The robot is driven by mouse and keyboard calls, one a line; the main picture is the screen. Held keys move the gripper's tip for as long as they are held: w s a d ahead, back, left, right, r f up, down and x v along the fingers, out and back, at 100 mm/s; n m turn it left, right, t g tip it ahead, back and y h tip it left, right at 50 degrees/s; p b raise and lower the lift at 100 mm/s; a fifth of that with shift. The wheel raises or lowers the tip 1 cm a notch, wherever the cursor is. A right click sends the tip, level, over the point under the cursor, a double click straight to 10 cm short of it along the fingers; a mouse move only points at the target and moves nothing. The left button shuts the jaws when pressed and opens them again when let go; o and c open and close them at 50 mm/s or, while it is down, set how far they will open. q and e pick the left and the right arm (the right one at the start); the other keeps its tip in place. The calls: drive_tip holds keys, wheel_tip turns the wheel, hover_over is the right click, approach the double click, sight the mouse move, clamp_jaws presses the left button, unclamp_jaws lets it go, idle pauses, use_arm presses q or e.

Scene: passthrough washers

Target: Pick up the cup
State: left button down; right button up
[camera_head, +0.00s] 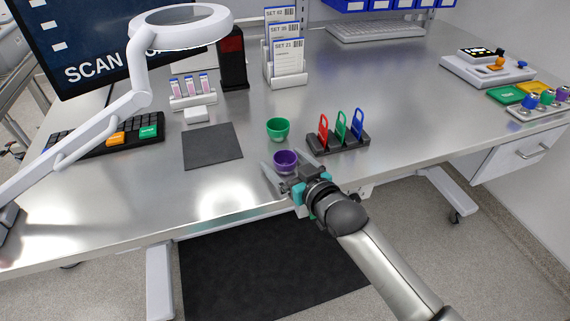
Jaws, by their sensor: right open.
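A purple cup (285,159) stands upright near the front edge of the metal table (400,112). A green cup (278,128) stands upright just behind it. My right gripper (287,165) is open, with its fingers on either side of the purple cup. I cannot tell whether the fingers touch the cup. The gripper hides part of the cup's lower front. My left gripper is not in view.
A dark rack (338,142) with red, green and blue tags stands right of the cups. A dark square mat (212,146) lies to the left. A white lamp arm (100,118) crosses the left side. Card holders (287,62) stand behind.

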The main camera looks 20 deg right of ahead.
drive_tip(key=shift+c, duration=0.3)
drive_tip(key=c, duration=1.4)
